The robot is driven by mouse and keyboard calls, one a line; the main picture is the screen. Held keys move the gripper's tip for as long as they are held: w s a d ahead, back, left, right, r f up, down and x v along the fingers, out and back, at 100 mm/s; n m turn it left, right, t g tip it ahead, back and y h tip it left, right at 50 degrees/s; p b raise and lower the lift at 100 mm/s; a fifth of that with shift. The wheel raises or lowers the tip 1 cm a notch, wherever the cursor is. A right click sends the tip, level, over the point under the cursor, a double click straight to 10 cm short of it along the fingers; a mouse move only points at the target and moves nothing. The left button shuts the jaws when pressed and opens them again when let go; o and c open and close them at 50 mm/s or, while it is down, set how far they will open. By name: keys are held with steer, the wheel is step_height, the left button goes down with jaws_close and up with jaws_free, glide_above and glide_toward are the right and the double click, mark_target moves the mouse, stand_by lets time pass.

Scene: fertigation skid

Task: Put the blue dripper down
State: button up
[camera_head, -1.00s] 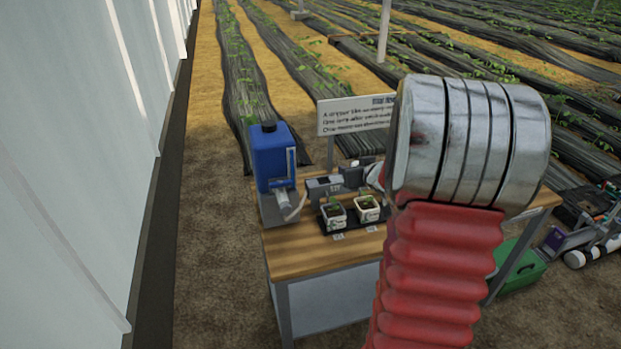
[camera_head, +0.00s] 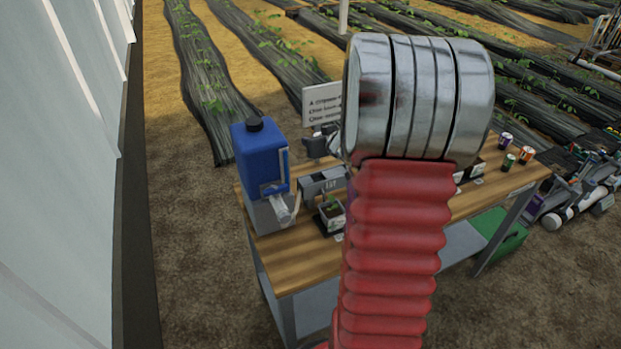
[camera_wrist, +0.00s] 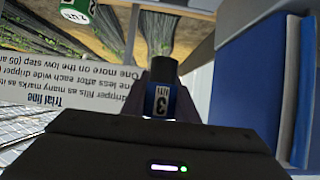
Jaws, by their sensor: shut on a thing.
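The blue dripper (camera_wrist: 161,103) is in the wrist view, a small dark piece with a blue band and a white label marked 3. My gripper (camera_wrist: 160,110) is shut on it, with dark fingers on either side. The dripper's lower part is hidden by the gripper body. In the head view my red and metal arm hides the gripper and the dripper. A green piece marked 2 (camera_wrist: 76,10) shows at the top left of the wrist view, apart from my gripper.
In the head view a wooden table (camera_head: 300,265) carries a blue jug (camera_head: 260,160), a grey device (camera_head: 322,183) and a potted seedling (camera_head: 331,213). Several small cans (camera_head: 508,160) stand at its right end. A sign (camera_head: 321,104) stands behind. A green crate (camera_head: 500,240) is below.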

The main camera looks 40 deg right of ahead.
steer(key=shift+w+a, duration=0.1)
steer(key=shift+w, duration=0.05)
step_height(320, 180, down, 6)
stand_by(0.6)
steer(key=shift+f, duration=0.15)
steer(key=shift+f, duration=1.8)
steer(key=shift+f, duration=0.1)
steer(key=o, duration=1)
